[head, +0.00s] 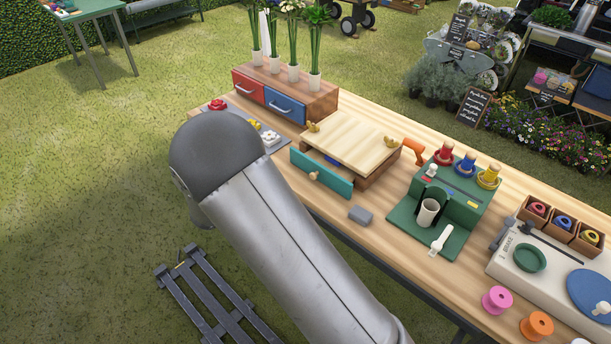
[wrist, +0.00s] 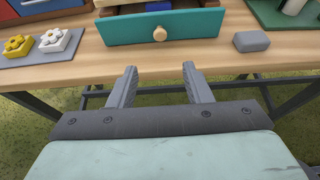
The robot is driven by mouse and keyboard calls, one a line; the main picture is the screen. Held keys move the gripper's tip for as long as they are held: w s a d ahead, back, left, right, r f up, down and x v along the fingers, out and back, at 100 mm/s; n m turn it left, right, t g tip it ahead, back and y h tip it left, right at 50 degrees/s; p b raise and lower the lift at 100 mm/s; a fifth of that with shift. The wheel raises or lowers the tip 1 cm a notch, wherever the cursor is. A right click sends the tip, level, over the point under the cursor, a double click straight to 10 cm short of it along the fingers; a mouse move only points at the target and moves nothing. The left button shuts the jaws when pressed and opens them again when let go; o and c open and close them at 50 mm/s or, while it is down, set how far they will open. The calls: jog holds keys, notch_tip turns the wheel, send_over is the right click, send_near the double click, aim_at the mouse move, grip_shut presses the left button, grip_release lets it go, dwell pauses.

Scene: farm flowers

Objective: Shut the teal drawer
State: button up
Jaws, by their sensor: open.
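The teal drawer (head: 321,174) sticks out from the front of a small wooden box (head: 349,143) on the table, so it stands open. A blue item shows inside it. Its round wooden knob (wrist: 160,34) faces me in the wrist view, on the teal front (wrist: 118,29). My gripper (wrist: 158,82) is open and empty. Its two fingers point toward the drawer front, with the knob roughly between their lines, and appear apart from it. In the head view my arm hides the gripper.
A grey block (head: 360,215) lies on the table right of the drawer; it also shows in the wrist view (wrist: 251,41). A tray with yellow and white flower pieces (wrist: 38,45) lies to the left. A green stand (head: 452,200) is further right. The table's front edge is before the drawer.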

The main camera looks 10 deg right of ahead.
aim_at(312, 177)
jog(key=p+x, duration=0.2)
jog(key=x, duration=1.2)
jog(key=shift+r, duration=0.15)
grip_shut()
